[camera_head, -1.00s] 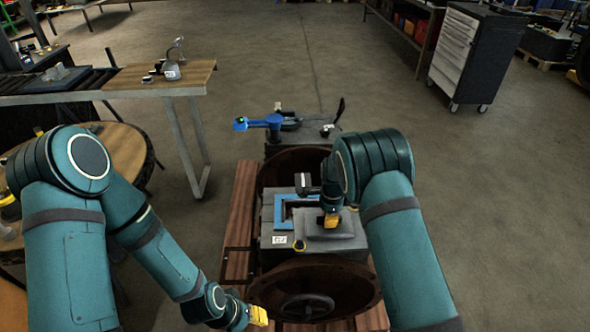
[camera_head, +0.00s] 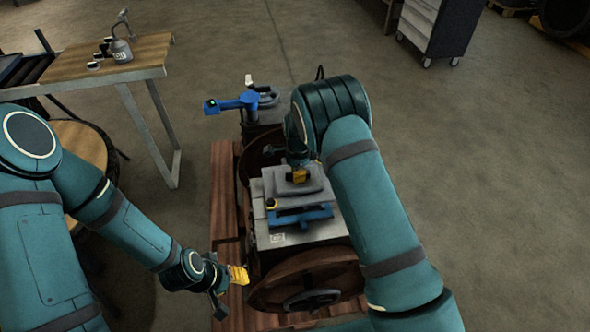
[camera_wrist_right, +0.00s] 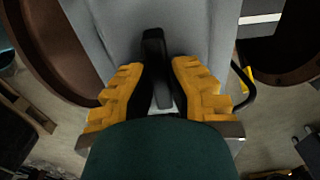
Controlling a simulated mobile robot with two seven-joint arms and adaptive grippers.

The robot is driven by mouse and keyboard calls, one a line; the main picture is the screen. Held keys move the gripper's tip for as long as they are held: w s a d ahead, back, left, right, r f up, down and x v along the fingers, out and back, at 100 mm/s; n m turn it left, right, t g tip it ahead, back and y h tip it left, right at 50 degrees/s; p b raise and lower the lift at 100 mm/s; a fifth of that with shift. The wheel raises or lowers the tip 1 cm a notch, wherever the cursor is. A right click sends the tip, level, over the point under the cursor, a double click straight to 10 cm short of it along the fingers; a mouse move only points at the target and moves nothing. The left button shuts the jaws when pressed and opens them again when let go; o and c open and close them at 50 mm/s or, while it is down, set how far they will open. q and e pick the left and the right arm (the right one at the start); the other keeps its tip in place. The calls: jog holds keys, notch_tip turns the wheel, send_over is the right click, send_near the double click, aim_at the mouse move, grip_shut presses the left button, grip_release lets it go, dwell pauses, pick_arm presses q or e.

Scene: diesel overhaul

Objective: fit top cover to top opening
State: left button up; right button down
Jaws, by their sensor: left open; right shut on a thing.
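The top cover (camera_head: 292,184) is a grey plate, and its dark handle (camera_wrist_right: 155,62) shows in the right wrist view. My right gripper (camera_head: 298,176) is shut on this handle from above; its yellow fingers (camera_wrist_right: 157,75) flank it in the wrist view. The cover hangs over the engine block (camera_head: 278,238), overlapping the blue frame (camera_head: 303,218) of the top opening. The frame's near edge shows in front of the cover; the opening is hidden. I cannot tell whether cover and frame touch. My left gripper (camera_head: 229,288) is open and empty, left of the engine's near end.
A brown flywheel-like disc (camera_head: 305,278) stands at the engine's near end. A blue tool (camera_head: 232,104) sits beyond the block. A wooden bench (camera_head: 120,60) with an oil can (camera_head: 121,46) is at the back left.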

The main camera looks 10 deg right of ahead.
jog(key=shift+f+b, duration=0.45)
jog(key=shift+f, duration=0.3)
jog(key=shift+f+b, duration=1.55)
jog(key=shift+f, duration=0.95)
jog(key=shift+f+b, duration=0.7)
jog(key=shift+f, duration=0.2)
jog(key=c, duration=1)
grip_release()
notch_tip(320, 180, up, 12)
